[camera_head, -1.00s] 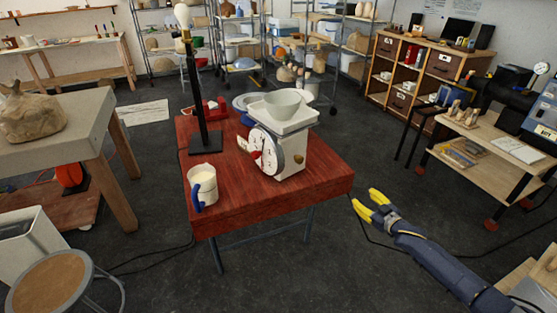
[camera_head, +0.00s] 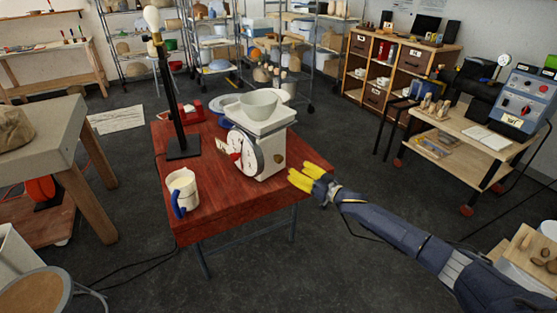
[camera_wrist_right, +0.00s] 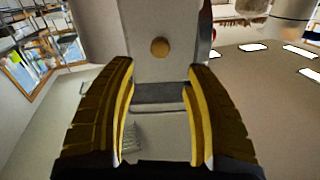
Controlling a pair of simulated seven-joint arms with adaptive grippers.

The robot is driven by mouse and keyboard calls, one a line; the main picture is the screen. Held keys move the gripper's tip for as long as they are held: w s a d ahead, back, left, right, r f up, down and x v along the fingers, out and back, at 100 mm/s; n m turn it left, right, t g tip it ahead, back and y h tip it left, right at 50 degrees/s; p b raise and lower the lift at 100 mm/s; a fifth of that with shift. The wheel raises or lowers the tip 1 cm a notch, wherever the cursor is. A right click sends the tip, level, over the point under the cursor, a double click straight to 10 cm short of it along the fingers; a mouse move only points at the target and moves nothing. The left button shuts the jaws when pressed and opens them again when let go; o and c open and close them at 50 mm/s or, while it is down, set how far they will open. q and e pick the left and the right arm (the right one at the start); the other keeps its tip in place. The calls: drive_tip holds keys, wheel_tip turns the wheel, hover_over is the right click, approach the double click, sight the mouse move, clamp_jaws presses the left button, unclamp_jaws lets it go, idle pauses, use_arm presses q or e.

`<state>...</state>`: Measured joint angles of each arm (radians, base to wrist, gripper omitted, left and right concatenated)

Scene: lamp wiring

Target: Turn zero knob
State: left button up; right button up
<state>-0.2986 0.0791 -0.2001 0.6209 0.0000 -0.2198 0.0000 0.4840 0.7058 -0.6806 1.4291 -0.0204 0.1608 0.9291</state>
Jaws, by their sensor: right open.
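The zero knob (camera_head: 279,159) is a small round brass-coloured knob on the right side of the white scale (camera_head: 270,137). It also shows in the right wrist view (camera_wrist_right: 159,47), ahead of the fingers and roughly centred between them. My right gripper (camera_head: 305,175), with yellow fingertips, is open and empty, just right of the scale and apart from the knob. In the right wrist view its two fingers (camera_wrist_right: 160,105) stand wide apart. The scale's round dial (camera_head: 242,152) faces the front left, and a pale bowl (camera_head: 259,103) sits on top. My left gripper is not in view.
The scale stands on a red wooden table (camera_head: 225,205). A white mug with a blue handle (camera_head: 183,191) stands at the front left, and a black lamp stand (camera_head: 172,100) at the back left. Floor is clear to the right of the table.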

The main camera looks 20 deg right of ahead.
sight(281, 160)
drive_tip(key=x, duration=1.1)
clamp_jaws()
idle(0.3)
